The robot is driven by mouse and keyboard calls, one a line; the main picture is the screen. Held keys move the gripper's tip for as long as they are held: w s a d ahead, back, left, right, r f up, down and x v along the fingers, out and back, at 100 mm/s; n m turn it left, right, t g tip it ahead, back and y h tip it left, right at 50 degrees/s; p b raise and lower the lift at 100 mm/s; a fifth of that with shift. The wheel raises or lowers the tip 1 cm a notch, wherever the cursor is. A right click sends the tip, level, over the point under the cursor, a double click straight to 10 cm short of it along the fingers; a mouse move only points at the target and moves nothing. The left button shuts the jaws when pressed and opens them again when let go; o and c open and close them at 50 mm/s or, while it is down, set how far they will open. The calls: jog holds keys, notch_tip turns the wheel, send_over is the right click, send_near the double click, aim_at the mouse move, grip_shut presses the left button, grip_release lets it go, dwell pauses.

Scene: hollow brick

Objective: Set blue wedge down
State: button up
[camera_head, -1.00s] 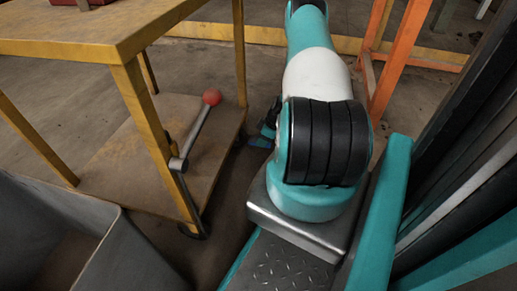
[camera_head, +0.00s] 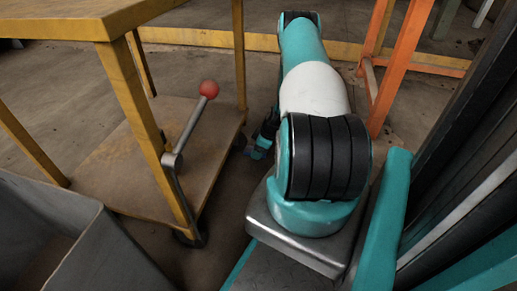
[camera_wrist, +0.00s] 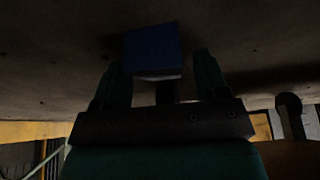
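The blue wedge (camera_wrist: 152,50) shows in the dark wrist view as a blue block near the fingertips, with a paler lower edge. My gripper (camera_wrist: 160,72) has its two dark fingers spread, one on each side of the wedge's near end. A gap shows between the wedge and the right finger; the wedge is close to the left finger. The floor lies right behind the wedge, but contact is hard to tell. In the head view my gripper (camera_head: 262,146) is small, low beside the cart and partly hidden by my arm.
A yellow-framed cart (camera_head: 120,160) with a wooden lower shelf stands left of my arm. A red-knobbed lever (camera_head: 208,90) rises at its side. A grey bin (camera_head: 75,250) is at lower left. An orange frame (camera_head: 392,70) stands right of my arm.

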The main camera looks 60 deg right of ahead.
jog(key=shift+r, duration=0.1)
jog(key=p+v, duration=0.9)
jog(key=v, duration=0.3)
jog(key=shift+s, duration=0.1)
dwell(1.3)
